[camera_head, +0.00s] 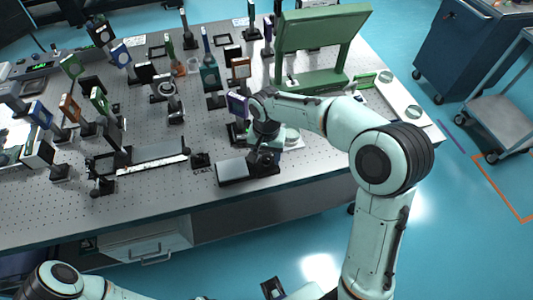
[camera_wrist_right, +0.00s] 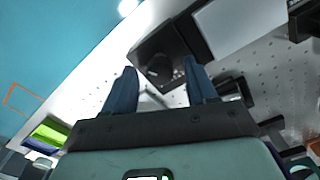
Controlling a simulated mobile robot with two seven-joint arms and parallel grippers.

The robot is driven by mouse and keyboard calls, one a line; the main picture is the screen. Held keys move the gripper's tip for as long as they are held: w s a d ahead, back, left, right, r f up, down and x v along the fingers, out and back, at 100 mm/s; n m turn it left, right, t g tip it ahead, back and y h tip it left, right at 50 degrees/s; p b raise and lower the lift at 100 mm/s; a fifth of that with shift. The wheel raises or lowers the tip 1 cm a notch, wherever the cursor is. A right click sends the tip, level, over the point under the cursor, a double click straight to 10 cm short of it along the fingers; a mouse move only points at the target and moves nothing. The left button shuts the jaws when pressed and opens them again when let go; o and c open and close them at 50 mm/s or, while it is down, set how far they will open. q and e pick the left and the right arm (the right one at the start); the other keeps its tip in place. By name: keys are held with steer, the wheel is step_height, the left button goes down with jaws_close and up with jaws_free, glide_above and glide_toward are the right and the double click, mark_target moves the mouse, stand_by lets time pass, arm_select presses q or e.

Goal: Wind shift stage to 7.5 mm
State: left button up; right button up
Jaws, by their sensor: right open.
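A low black stage with a grey top plate (camera_head: 232,170), which looks like the shift stage, sits near the front edge of the table. In the right wrist view its pale grey plate (camera_wrist_right: 236,24) is at the top, beside a dark block (camera_wrist_right: 160,55). My right gripper (camera_head: 262,152) is at the right end of this stage. In the wrist view its two blue fingers (camera_wrist_right: 158,78) are apart, with the dark block beyond the gap. I cannot tell whether they touch it. No knob or scale reading is legible. My left arm shows at the lower left; its gripper is not clearly seen.
The perforated optical table (camera_head: 200,190) carries many mounted optics behind the stage. A longer black stage (camera_head: 150,153) lies to the left, and a green frame (camera_head: 322,45) stands at the back right. The front strip of the table is mostly clear.

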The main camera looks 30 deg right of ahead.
mark_target(267, 157)
arm_select(q)
steer(key=shift+w+r+p, duration=0.35)
steer(key=shift+r+p, duration=0.1)
steer(key=shift+r, duration=0.1)
steer(key=shift+w+r+p, duration=0.3)
steer(key=shift+r+p, duration=0.15)
steer(key=shift+r, duration=0.1)
arm_select(e)
step_height(267, 157, up, 13)
steer(key=shift+r, duration=0.2)
arm_select(q)
steer(key=shift+s, duration=0.1)
